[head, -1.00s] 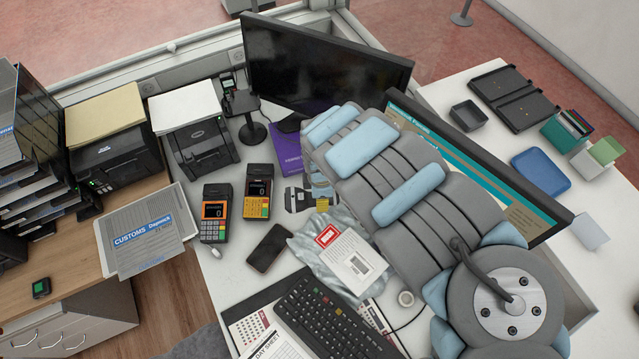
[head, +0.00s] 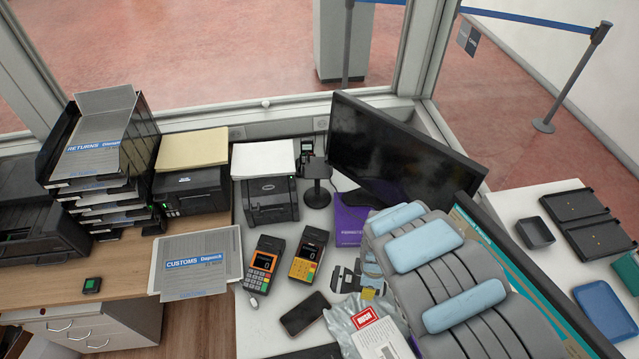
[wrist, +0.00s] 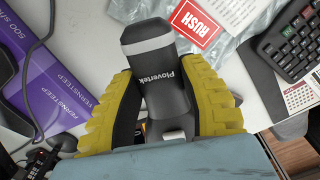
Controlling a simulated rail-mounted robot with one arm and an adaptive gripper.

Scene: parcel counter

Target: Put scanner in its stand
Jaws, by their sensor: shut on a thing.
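The scanner is a dark grey and black handheld body with a light band and the word Plovertek (wrist: 168,88). My gripper (wrist: 160,72) is shut on it, with a yellow ribbed finger on each side, in the wrist view. Its lower part is hidden by my gripper. In the head view my arm covers most of my gripper and the scanner cannot be made out. A black stand with a round base (head: 317,196), which looks like the scanner's stand, is upright and empty-looking at the back of the counter, between the label printer and the dark monitor.
A purple box (head: 349,226) lies near the stand, before the monitor (head: 395,155). The printer (head: 270,200) stands left of the stand. Two card terminals (head: 264,262), a phone (head: 304,313) and a RUSH parcel (head: 345,318) lie nearer. A keyboard (wrist: 290,40) shows in the wrist view.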

